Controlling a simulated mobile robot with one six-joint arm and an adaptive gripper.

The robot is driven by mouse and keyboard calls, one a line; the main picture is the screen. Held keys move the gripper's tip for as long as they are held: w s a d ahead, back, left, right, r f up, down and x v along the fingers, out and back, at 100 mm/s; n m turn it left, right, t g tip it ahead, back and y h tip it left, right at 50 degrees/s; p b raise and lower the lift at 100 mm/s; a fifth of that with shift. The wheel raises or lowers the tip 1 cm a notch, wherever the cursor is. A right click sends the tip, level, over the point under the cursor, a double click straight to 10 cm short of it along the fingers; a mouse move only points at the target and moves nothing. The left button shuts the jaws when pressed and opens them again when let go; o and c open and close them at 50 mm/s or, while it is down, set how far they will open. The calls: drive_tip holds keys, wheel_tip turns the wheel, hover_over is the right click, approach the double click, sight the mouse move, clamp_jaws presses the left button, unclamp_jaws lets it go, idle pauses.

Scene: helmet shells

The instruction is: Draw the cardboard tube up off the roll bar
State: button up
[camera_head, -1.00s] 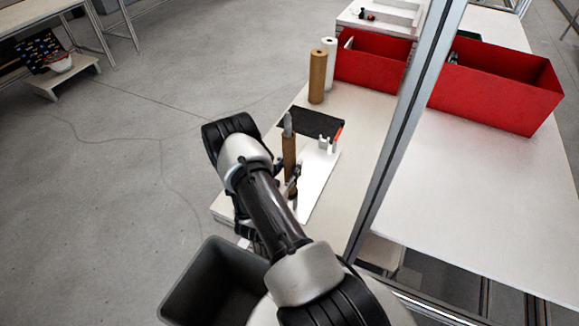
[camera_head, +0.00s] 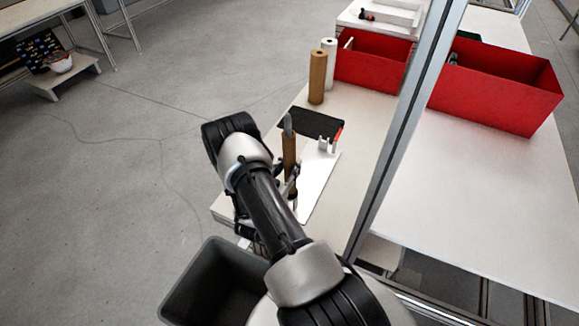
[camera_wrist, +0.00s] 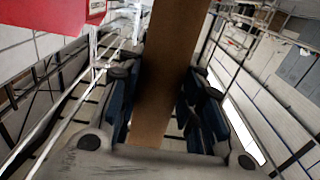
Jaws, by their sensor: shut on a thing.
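The brown cardboard tube (camera_head: 289,152) stands upright near the front of the bench. A grey rounded tip (camera_head: 288,124), apparently the end of the roll bar, shows above the tube's top, so the tube is still around the bar. My gripper (camera_head: 292,184) is low on the tube, partly hidden behind my arm. In the wrist view the tube (camera_wrist: 166,70) runs between the dark blue finger pads of my gripper (camera_wrist: 165,100), which is shut on it. The tube's lower end and the foot of the bar are mostly hidden.
A white plate (camera_head: 319,176), a black slab (camera_head: 305,121) and a small white bracket (camera_head: 325,145) lie beside the tube. A brown roll (camera_head: 317,77) and a white roll (camera_head: 330,58) stand behind, near a red bin (camera_head: 370,62). A metal post (camera_head: 408,115) rises at right.

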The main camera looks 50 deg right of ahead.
sight(286, 124)
drive_tip(key=shift+s+a+r+p, duration=0.1)
drive_tip(key=shift+a+r+p, duration=0.1)
drive_tip(key=shift+r+p, duration=2.6)
drive_tip(key=shift+a+r+p, duration=0.15)
drive_tip(key=shift+r+p, duration=1.4)
drive_tip(key=shift+r, duration=2.35)
drive_tip(key=shift+a+r+p, duration=0.15)
drive_tip(key=shift+r+p, duration=1.95)
drive_tip(key=shift+r, duration=1.1)
drive_tip(key=shift+s+a+r+p, duration=0.1)
drive_tip(key=shift+r+p, duration=1.05)
drive_tip(key=shift+r, duration=0.75)
drive_tip(key=shift+a+r+p, duration=0.1)
drive_tip(key=shift+r+p, duration=1.05)
drive_tip(key=shift+r, duration=0.75)
